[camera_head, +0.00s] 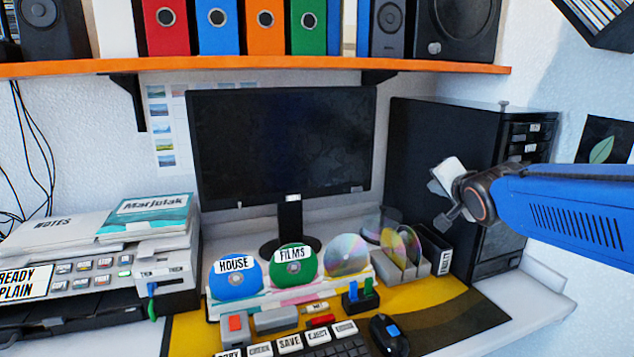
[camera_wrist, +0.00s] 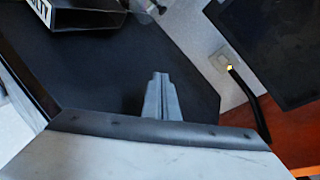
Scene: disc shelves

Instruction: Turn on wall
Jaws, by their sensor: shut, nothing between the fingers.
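A small pale wall plate (camera_wrist: 222,60) shows on the white wall in the wrist view, with a black cable or bar running down from a bright spot on it. I cannot tell whether it is a switch or a socket, or its state. My gripper (camera_wrist: 161,78) is shut and empty in the wrist view, in front of a large dark surface and to the left of the plate, apart from it in the picture. In the head view my gripper (camera_head: 441,221) is in front of the black computer tower (camera_head: 415,150). The plate is not visible in the head view.
An orange shelf (camera_head: 300,64) with binders and speakers runs above the dark monitor (camera_head: 285,140). Discs, a disc rack (camera_head: 408,268), a keyboard (camera_head: 335,345) and a mouse (camera_head: 389,335) crowd the desk. A printer (camera_head: 85,270) stands left. The desk's right corner is mostly clear.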

